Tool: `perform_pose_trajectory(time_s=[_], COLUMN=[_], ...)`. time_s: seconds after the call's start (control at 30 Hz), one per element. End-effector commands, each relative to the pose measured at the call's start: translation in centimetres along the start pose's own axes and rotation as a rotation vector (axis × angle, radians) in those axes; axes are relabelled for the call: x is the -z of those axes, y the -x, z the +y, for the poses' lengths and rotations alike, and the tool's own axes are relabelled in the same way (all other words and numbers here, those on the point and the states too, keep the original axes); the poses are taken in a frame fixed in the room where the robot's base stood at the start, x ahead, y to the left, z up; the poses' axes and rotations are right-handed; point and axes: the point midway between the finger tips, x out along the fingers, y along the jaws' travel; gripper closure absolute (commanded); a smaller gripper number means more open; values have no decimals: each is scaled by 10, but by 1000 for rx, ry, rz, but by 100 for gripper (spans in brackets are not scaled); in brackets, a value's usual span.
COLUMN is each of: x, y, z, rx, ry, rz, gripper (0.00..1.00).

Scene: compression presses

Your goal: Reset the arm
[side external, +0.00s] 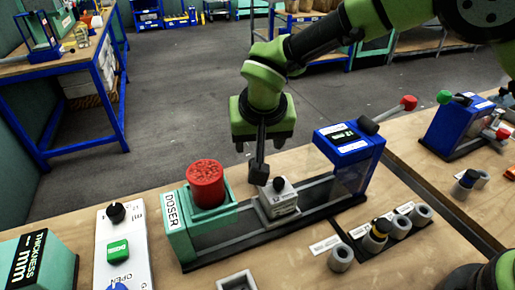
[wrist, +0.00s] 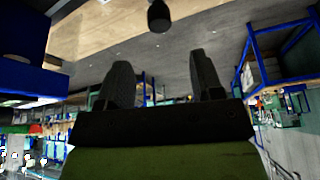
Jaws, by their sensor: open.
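My gripper (side external: 258,172) hangs from my green and black arm above the doser bench, fingers pointing down. It is just behind and above a small grey block with a black knob (side external: 280,185) on the doser's (side external: 207,222) rail. The side view does not clearly show whether it touches the block. In the wrist view the two dark fingers (wrist: 162,78) stand apart with nothing between them. A dark round knob (wrist: 158,16) shows beyond the fingertips.
The doser carries a red granular cylinder (side external: 205,180) at left and a blue unit (side external: 348,145) with a red-tipped lever at right. Small grey cups (side external: 341,258) stand in front. A control panel (side external: 122,245) lies left. A second blue press (side external: 455,125) stands right.

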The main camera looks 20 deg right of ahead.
Motion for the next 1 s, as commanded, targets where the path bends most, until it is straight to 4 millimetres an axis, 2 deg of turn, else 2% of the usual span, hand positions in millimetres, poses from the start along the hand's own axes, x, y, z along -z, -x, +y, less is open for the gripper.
perform_pose_trajectory(time_s=[0.13, 0.57, 0.67, 0.77, 0.83, 1.0], x=[0, 0, 3, 13, 22, 32], y=[8, 8, 13, 34, 57, 123], z=[0, 0, 4, 18, 35, 93], rx=[0, 0, 3, 16, 32, 86], ry=[1, 0, -6, -22, -40, -84], rz=[0, -1, -1, -5, -9, -16], gripper=[40, 40, 40, 40, 40, 40])
